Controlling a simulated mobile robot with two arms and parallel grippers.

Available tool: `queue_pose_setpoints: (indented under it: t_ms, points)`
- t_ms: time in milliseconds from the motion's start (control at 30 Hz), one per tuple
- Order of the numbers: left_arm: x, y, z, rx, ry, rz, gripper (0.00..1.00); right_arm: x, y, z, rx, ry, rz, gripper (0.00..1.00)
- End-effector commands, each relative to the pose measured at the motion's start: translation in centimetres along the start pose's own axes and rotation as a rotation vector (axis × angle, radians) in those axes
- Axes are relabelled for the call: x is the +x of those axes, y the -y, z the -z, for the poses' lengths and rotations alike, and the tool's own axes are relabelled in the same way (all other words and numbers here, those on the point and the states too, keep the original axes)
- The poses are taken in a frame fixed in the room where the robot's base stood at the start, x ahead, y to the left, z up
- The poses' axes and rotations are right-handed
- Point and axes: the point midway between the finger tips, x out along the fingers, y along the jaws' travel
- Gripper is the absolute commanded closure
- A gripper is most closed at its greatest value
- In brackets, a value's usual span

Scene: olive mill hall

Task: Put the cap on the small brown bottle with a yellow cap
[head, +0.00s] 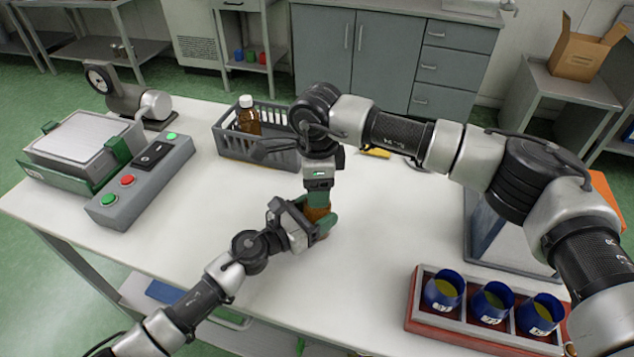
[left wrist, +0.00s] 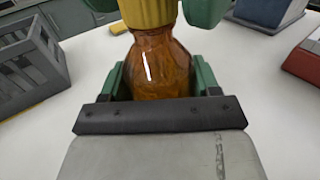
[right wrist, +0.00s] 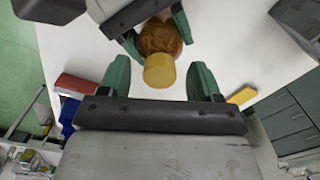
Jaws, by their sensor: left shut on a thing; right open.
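The small brown bottle (left wrist: 160,66) stands upright, gripped between the green fingers of my left gripper (left wrist: 161,80). The yellow cap (left wrist: 148,12) sits on top of the bottle's neck; I cannot tell whether it is tight. In the right wrist view the cap (right wrist: 159,71) shows from above with the brown bottle (right wrist: 160,38) beneath it. My right gripper (right wrist: 160,76) is open, pointing down, with one finger on each side of the cap and gaps between. In the head view the bottle (head: 316,214) is largely hidden by both grippers.
A grey crate (head: 232,150) behind holds a brown bottle with a white cap (head: 248,115). A yellow item (head: 376,152) lies behind my right arm. A red tray (head: 420,308) with blue cups stands front right. A scale (head: 82,150) and button box (head: 140,185) are left.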

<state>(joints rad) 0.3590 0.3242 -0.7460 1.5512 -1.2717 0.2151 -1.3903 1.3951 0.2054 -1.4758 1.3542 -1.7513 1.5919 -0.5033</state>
Motion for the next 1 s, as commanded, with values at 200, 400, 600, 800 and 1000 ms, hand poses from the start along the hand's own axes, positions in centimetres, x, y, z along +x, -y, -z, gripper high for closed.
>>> queue_pose_setpoints:
  t_ms: [200,400,600,800,1000]
  points:
    - [0.0,0.0,0.0,0.0,0.0,0.0,1.0,-2.8,0.1,0.0,0.0,0.001,0.005,0.36]
    - [0.0,0.0,0.0,0.0,0.0,0.0,1.0,-7.1,0.1,0.0,0.0,0.001,0.005,0.36]
    - [0.0,0.0,0.0,0.0,0.0,0.0,1.0,-10.5,0.1,0.0,0.001,0.0,0.002,0.36]
    - [0.0,0.0,0.0,0.0,0.0,0.0,1.0,-11.9,0.0,0.0,0.0,0.0,0.001,0.36]
    - [0.0,0.0,0.0,0.0,0.0,0.0,1.0,-11.9,0.0,0.0,0.0,0.0,0.0,0.36]
